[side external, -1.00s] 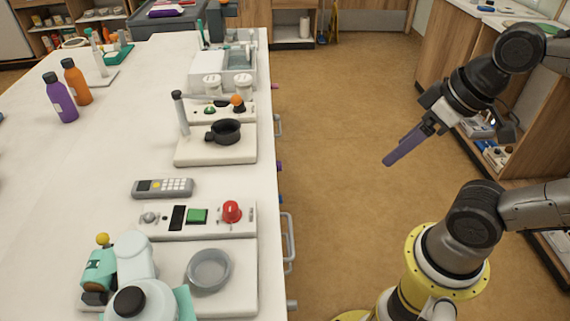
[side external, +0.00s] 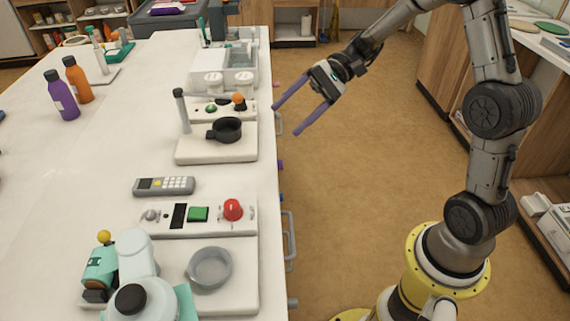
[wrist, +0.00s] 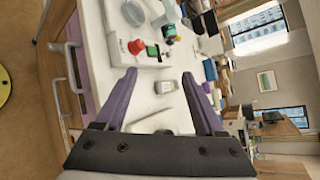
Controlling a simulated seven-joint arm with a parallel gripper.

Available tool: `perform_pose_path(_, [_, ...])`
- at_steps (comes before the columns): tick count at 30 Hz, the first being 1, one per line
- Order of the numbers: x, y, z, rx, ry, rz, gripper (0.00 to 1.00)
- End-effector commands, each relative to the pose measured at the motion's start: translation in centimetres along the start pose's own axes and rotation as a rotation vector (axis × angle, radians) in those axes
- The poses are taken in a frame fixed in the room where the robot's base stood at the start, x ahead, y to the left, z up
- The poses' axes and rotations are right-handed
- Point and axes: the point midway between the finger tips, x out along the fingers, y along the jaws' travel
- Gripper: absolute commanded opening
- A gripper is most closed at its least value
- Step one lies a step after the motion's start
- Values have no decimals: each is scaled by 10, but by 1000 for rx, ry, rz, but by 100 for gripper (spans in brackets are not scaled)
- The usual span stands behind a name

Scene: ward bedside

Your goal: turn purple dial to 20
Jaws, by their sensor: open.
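A small purple knob (side external: 280,165) sticks out from the front face of the counter, below its edge, in the side external view. It is seen edge-on, so its scale and setting cannot be read. My gripper (side external: 287,119) is open and empty, with its two long purple fingers pointing down and left toward the counter front. In that picture its tips are above the knob, apart from it. The fingers also show wide apart in the wrist view (wrist: 159,74), with nothing between them. I cannot make out the knob surely in the wrist view.
The white counter (side external: 110,180) holds a control panel with a red button (side external: 233,209), a phone-like handset (side external: 164,186), a black pan (side external: 226,129) and several bottles. A bar handle (side external: 290,240) juts from the counter front. The floor (side external: 350,200) beside it is open.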

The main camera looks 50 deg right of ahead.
Motion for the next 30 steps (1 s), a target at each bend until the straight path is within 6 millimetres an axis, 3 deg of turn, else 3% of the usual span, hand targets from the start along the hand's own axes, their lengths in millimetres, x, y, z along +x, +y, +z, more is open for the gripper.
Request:
perform_pose_path(1, [-6, 7, -26, 67, -8, -65, 71])
perform_pose_path(5, [-23, 27, -84, 204, -16, -228, 71])
perform_pose_path(8, [-36, 53, -126, 309, -13, -351, 71])
perform_pose_path(12, [-52, 105, -179, 461, 1, -517, 71])
perform_pose_path(15, [-59, 150, -207, 566, 13, -615, 71])
perform_pose_path(18, [-59, 192, -223, 658, 19, -681, 71])
perform_pose_path(22, [-56, 230, -229, 742, 14, -733, 71])
perform_pose_path(25, [-58, 244, -230, 770, 17, -758, 71])
perform_pose_path(30, [-53, 237, -233, 770, 20, -761, 71])
